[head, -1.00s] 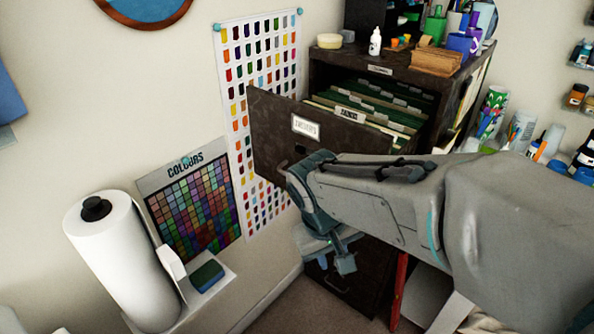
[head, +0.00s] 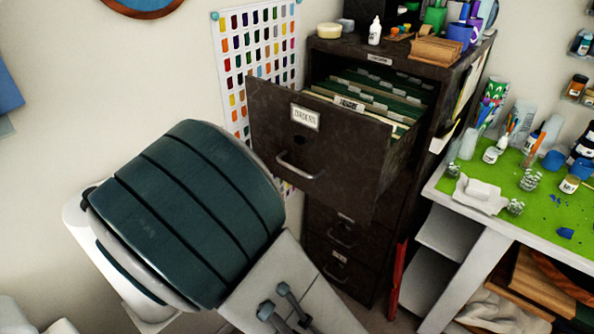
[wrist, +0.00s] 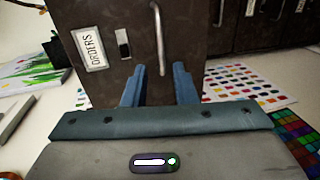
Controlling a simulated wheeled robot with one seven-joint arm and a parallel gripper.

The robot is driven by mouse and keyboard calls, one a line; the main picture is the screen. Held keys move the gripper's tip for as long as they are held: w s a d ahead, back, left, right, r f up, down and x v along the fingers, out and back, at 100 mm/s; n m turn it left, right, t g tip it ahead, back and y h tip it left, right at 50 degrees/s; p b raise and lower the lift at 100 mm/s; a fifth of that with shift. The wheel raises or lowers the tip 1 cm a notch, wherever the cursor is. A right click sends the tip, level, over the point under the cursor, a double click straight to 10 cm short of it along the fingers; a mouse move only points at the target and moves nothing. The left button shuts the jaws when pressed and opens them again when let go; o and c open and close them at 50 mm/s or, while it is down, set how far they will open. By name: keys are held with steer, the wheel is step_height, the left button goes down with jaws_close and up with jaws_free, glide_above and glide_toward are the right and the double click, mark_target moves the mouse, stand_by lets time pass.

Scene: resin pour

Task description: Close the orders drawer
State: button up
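The orders drawer (head: 318,150) is the dark brown top drawer of the cabinet, pulled well out, with green hanging files (head: 375,95) inside. Its front carries a label reading ORDERS (head: 305,117) and a metal bar handle (head: 300,166). In the wrist view the drawer front (wrist: 185,45) stands ahead of my gripper (wrist: 160,68), with the handle (wrist: 158,38) running between the lines of the two fingers. The blue fingers are apart, with nothing held between them. I cannot tell whether they touch the drawer. In the head view my arm hides the gripper.
The cabinet's lower drawers (head: 340,235) are shut. Small bottles, a wooden holder (head: 437,50) and pots stand on the cabinet top. A green-topped table (head: 540,205) with paints is at right. A colour chart (head: 235,60) hangs on the wall behind the drawer.

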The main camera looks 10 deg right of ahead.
mark_target(297, 169)
steer(key=p+x, duration=0.2)
steer(key=x, duration=1.1)
steer(key=shift+w+d+f, duration=0.1)
steer(key=shift+w+d, duration=0.1)
jaws_close()
